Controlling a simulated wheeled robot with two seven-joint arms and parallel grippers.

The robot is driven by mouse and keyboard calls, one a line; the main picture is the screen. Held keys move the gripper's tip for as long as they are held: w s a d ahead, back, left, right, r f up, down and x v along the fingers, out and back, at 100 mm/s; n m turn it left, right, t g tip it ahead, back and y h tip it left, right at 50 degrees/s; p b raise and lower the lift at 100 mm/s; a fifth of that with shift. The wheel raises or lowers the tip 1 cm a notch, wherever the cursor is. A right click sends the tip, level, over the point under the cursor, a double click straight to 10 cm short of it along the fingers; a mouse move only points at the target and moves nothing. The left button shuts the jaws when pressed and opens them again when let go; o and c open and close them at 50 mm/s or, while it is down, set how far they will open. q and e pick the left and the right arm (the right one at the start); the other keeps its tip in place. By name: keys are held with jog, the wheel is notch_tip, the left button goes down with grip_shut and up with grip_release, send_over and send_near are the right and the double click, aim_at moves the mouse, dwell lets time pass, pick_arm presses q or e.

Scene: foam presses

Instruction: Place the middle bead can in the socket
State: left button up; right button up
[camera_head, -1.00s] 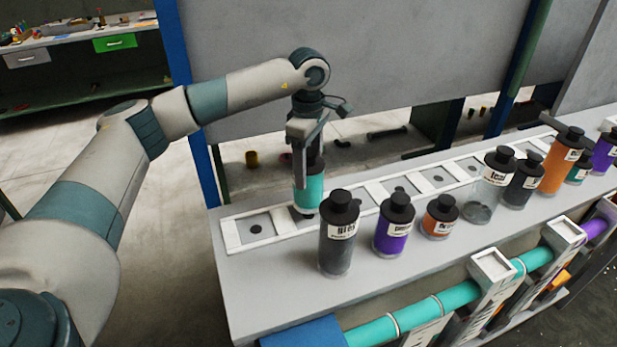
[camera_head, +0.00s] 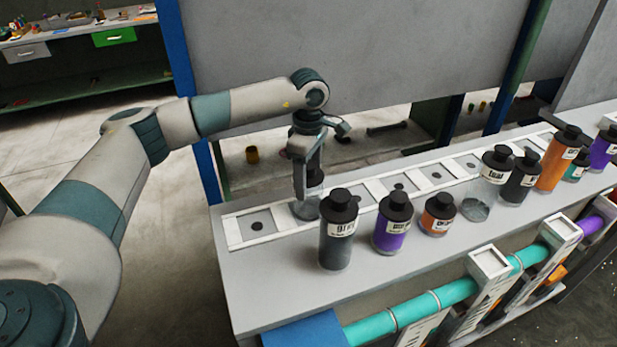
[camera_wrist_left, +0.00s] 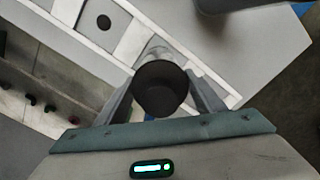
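My left gripper (camera_head: 309,180) points down over the white socket strip (camera_head: 284,236) on the grey bench. In the left wrist view its fingers (camera_wrist_left: 161,84) stand on both sides of a can's dark cap and appear shut on it. This bead can (camera_head: 306,209) is upright, its body now clear and greyish, low at the strip between two visible socket holes. Whether it is fully seated is hidden by its own base and the neighbouring can. My right gripper is not in view.
A dark grey can (camera_head: 338,243), a purple can (camera_head: 391,236) and a small orange can (camera_head: 437,221) stand close in front. A clear can (camera_head: 485,199) and several others stand farther right. Teal tubes (camera_head: 451,293) run along the bench front. The bench's front left is clear.

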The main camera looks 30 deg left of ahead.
pick_arm(q)
jog(key=o, duration=0.4)
jog(key=shift+c, duration=0.2)
jog(key=shift+r, duration=0.7)
notch_tip(320, 180, up, 9)
jog(key=b, duration=0.4)
jog(key=shift+r, duration=0.95)
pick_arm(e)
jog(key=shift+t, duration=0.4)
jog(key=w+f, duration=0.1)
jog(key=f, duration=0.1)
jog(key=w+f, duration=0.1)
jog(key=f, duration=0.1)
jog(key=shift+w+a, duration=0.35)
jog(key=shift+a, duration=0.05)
